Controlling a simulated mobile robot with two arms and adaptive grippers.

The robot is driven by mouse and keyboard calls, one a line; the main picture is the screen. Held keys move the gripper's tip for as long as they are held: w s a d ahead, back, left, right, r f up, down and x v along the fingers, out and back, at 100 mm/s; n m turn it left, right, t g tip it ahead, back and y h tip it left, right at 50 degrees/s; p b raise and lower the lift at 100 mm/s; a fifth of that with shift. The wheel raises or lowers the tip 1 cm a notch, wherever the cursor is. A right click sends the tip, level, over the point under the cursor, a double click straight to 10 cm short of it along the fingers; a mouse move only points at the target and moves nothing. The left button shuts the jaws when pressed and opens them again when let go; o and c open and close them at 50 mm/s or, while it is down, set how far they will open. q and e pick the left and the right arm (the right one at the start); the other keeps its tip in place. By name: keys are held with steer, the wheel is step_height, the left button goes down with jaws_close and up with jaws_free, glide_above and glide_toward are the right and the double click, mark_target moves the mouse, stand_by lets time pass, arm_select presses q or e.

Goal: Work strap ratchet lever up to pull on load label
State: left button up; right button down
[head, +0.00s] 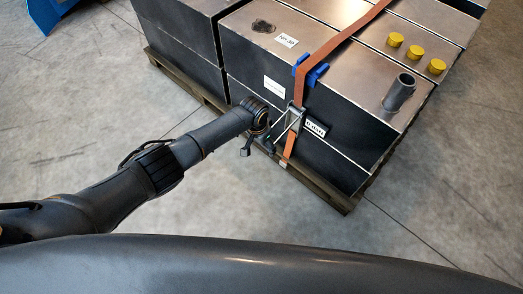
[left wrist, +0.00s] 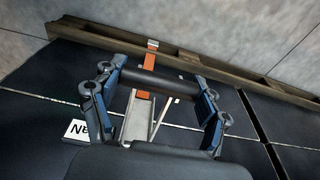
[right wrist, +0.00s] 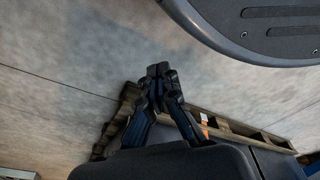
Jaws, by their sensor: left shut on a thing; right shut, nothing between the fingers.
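An orange strap (head: 318,58) runs over the dark metal boxes and down the front face. The strap ratchet (head: 295,118) hangs on it there, beside a white load label (head: 316,128). Part of a white lettered label (left wrist: 78,130) also shows in the left wrist view. My left gripper (head: 268,134) is at the ratchet. In the left wrist view my left gripper (left wrist: 156,84) is shut on the dark round bar of the ratchet lever (left wrist: 162,82), one finger at each end. My right gripper (right wrist: 158,70) is shut and empty, apart from the boxes; it does not show in the head view.
The boxes stand on a wooden pallet (head: 330,192). Blue corner protectors (head: 317,73) sit under the strap at the top edge. Yellow caps (head: 416,52) and a grey pipe stub (head: 399,90) rise from the top. Bare concrete floor lies around the pallet.

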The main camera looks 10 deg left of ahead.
arm_select(q)
steer(key=shift+r, duration=0.45)
arm_select(e)
steer(key=shift+s+f, duration=0.4)
steer(key=shift+s, duration=0.2)
arm_select(q)
steer(key=o, duration=1.7)
arm_select(e)
steer(key=shift+w, duration=0.1)
arm_select(q)
step_height(320, 180, up, 12)
steer(key=s, duration=0.1)
steer(key=shift+a, duration=0.35)
